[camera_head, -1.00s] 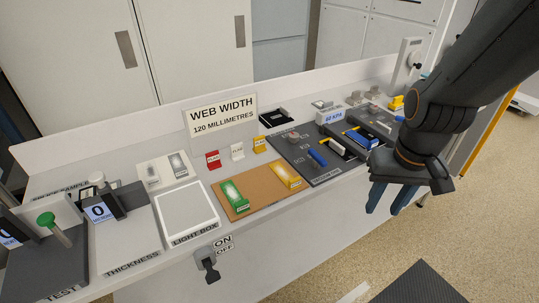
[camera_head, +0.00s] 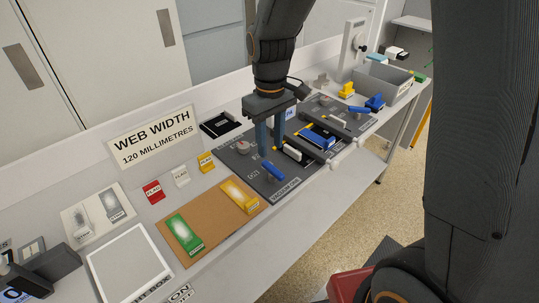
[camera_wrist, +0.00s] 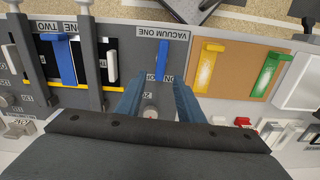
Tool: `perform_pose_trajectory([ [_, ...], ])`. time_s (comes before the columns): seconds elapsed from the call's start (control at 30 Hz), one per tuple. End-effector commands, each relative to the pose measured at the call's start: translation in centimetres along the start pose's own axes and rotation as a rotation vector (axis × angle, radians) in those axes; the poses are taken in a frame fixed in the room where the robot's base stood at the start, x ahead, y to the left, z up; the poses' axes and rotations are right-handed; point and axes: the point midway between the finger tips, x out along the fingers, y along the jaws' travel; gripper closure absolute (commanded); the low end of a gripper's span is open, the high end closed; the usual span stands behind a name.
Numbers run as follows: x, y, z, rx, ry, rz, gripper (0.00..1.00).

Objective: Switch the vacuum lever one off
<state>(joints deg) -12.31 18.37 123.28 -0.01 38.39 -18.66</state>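The vacuum one panel (camera_head: 250,171) is a dark plate on the bench, labelled VACUUM ONE in the wrist view (camera_wrist: 133,45). Its blue lever (camera_head: 273,170) lies near the front edge by the label; it also shows in the wrist view (camera_wrist: 162,60). ON/OFF lettering near the lever is too small to read surely. My gripper (camera_head: 272,150) points down over the panel, just behind the lever. In the wrist view its two blue fingers (camera_wrist: 158,80) are apart with nothing between them, and the lever shows beyond the gap between their tips. Contact cannot be told.
Left of the panel is a brown board (camera_head: 212,222) with green and yellow pieces. Right of it are a white bar (camera_head: 295,152) and another blue lever (camera_head: 319,138). Small flags (camera_head: 181,177) and a WEB WIDTH sign (camera_head: 152,136) stand behind. A grey bin (camera_head: 398,84) is further right.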

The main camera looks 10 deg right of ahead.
Motion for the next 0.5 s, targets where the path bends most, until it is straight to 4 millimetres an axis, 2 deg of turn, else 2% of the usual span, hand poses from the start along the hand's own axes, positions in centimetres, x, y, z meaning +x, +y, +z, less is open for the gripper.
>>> perform_pose_trajectory([
  [0.3,4.5,-0.1,0.1,0.0,-0.003,-0.001,0.66],
  [0.5,6.2,0.0,0.1,0.002,-0.001,0.0,0.66],
])
